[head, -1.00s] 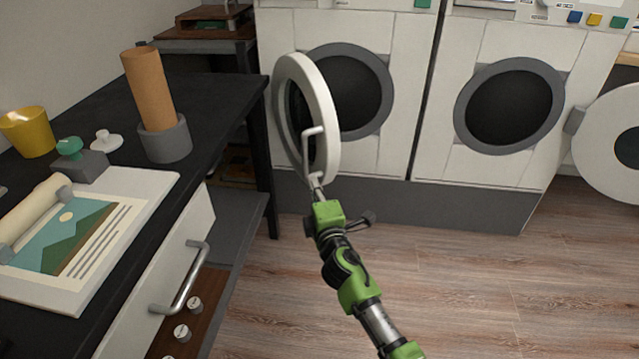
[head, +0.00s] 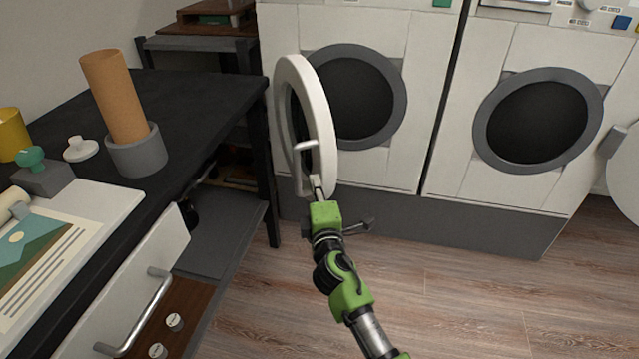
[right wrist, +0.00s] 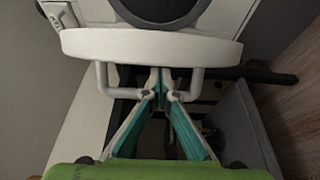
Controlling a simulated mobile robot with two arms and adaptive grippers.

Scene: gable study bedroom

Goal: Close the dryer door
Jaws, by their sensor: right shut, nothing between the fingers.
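A round white door (head: 326,125) with a dark centre stands swung open in front of the left white machine, whose dark round opening (head: 360,98) shows behind it. The door also shows in the right wrist view (right wrist: 150,46), with its white bar handle (right wrist: 197,82) facing my gripper. My right gripper (head: 318,186) is at the lower part of this handle in the head view. In the right wrist view its fingers (right wrist: 160,88) are shut, empty, and overlap the handle's bar; I cannot tell whether they touch it. My left gripper is not in view.
A second white machine (head: 480,140) stands at the right; its round door (head: 625,175) is open at the picture's edge. A black desk (head: 195,95) with a pot and tube (head: 137,150) and an open drawer (head: 130,285) is at the left. Wooden floor (head: 440,300) is clear.

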